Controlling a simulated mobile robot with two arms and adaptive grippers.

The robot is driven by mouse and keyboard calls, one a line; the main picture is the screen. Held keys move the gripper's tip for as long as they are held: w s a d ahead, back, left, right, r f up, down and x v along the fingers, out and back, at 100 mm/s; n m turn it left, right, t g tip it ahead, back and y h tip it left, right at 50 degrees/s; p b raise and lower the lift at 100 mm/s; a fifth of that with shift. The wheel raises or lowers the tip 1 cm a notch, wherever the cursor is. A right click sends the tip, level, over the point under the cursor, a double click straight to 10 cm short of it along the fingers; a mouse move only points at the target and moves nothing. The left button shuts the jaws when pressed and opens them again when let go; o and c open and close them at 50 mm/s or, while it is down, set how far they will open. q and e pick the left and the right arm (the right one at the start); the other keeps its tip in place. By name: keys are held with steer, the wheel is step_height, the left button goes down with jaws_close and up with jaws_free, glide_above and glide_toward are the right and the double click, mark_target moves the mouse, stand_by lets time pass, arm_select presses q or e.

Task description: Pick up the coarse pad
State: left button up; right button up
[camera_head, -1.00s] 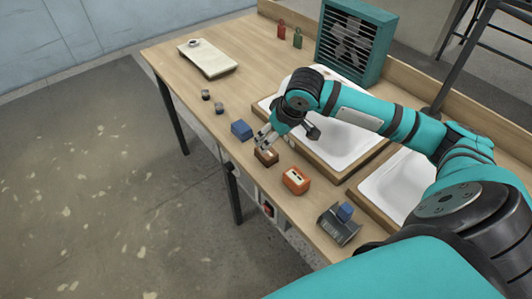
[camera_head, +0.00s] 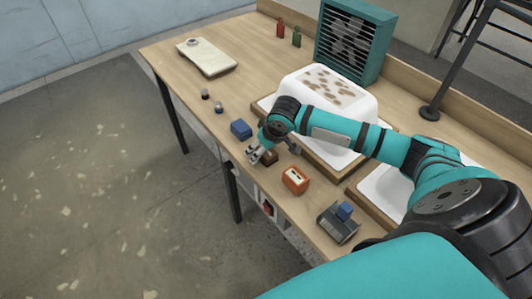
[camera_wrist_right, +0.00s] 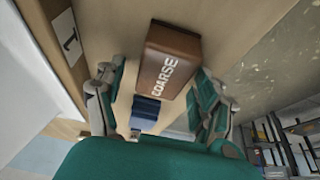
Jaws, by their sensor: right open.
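The coarse pad (camera_wrist_right: 172,58) is a brown block with white letters reading COARSE in the right wrist view. In the head view the pad (camera_head: 269,157) sits near the table's front edge, partly hidden by my right gripper (camera_head: 256,154). My right gripper (camera_wrist_right: 160,84) is open, its fingers spread to either side of the pad's near end in the wrist view. Whether a finger touches the pad, I cannot tell. My left gripper is not in view.
A blue block (camera_head: 241,129) and an orange block (camera_head: 295,180) stand either side of the pad. A white shell with brown patches (camera_head: 325,88) stands behind my arm. A grey holder with a blue block (camera_head: 338,224) is at the near end. A teal fan (camera_head: 353,40) stands behind.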

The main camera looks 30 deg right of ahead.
steer(key=c, duration=1.3)
steer(key=shift+o, duration=0.2)
steer(key=shift+r, duration=0.1)
step_height(320, 180, up, 10)
steer(key=shift+f, duration=0.1)
